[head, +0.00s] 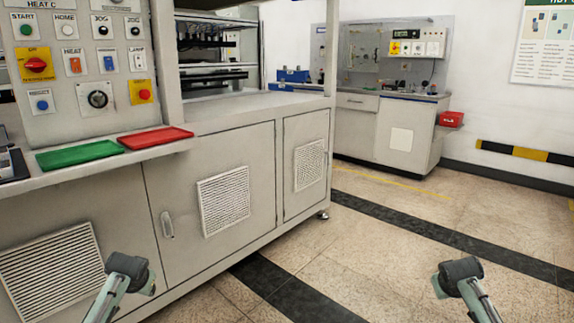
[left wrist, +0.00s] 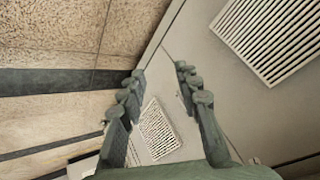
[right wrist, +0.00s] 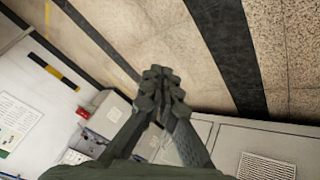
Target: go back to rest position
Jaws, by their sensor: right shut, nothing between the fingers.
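My left gripper (left wrist: 160,71) shows in the left wrist view with its two fingers apart and nothing between them. Beyond its fingers are the grey cabinet front and the floor. My right gripper (right wrist: 162,72) shows in the right wrist view with its fingertips together, holding nothing. Behind it are the speckled floor and a dark floor stripe. In the head view only parts of my two arms show at the bottom left and bottom right; I cannot make out the gripper fingers there.
A grey machine cabinet (head: 245,143) with a control panel (head: 75,95) fills the left. A green tray (head: 78,156) and a red tray (head: 155,138) lie on its ledge. A workbench (head: 385,137) with a red bin (head: 451,119) stands at the back. Open floor (head: 390,240) lies right.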

